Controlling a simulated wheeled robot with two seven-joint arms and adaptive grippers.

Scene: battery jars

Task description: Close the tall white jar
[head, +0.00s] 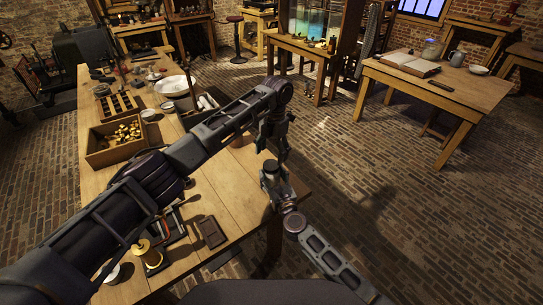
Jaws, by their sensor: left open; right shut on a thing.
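My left gripper (273,152) points down near the right edge of the long workbench. It is open, its fingertips just above a small upright grey, pale-rimmed thing (270,168). My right gripper (278,190) comes from the lower right and is shut on this thing. It may be the tall white jar, but it is too small and dark to be sure. I cannot tell whether it has a lid on it. I cannot make out a separate lid. My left arm hides part of the bench.
Another table (470,88) stands at the right. The brick floor between is clear.

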